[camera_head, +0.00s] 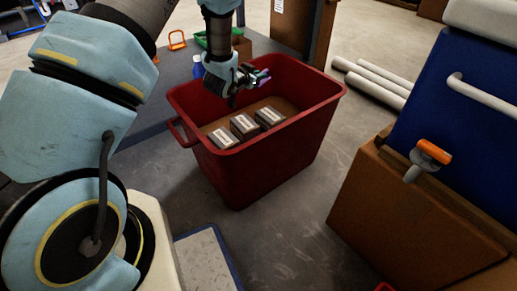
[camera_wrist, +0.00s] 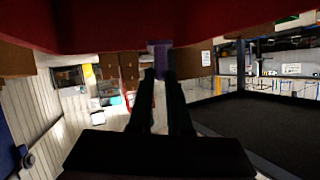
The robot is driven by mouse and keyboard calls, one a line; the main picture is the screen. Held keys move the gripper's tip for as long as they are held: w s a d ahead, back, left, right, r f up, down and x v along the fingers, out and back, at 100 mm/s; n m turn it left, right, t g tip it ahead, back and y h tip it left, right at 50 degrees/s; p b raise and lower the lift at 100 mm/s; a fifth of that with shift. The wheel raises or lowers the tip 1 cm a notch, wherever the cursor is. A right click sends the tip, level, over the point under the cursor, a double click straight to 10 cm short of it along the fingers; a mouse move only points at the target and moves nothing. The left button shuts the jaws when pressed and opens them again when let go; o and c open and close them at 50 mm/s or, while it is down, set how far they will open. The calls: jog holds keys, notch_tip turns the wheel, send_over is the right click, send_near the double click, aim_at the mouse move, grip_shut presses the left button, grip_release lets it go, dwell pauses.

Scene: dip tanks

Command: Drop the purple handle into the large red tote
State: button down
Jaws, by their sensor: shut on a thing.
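The large red tote (camera_head: 262,160) stands on the floor in the middle of the head view. Several grey boxes with white labels (camera_head: 243,125) lie inside it. My gripper (camera_head: 254,78) is over the tote's opening, near its back left part, and shut on the purple handle (camera_head: 263,75). In the wrist view the handle (camera_wrist: 159,47) sits between my fingertips (camera_wrist: 160,72), partly hidden by them. The tote's red wall (camera_wrist: 100,25) fills the top of the wrist view.
A grey table (camera_head: 180,75) stands behind and left of the tote, with an orange-framed item (camera_head: 177,40), a blue bottle (camera_head: 197,67) and a green tray (camera_head: 203,40). A cardboard box (camera_head: 400,220) stands at the right. White pipes (camera_head: 375,78) lie on the floor behind.

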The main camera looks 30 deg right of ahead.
aim_at(258, 86)
jog(key=shift+f+b, duration=1.35)
jog(key=shift+f, duration=0.9)
jog(key=c, duration=0.8)
grip_release()
jog(key=shift+a, duration=0.1)
jog(key=p+v, duration=0.2)
jog(key=v, duration=0.8)
jog(key=shift+s+a+r, duration=0.15)
jog(key=shift+s+a, duration=0.1)
jog(key=shift+w, duration=0.1)
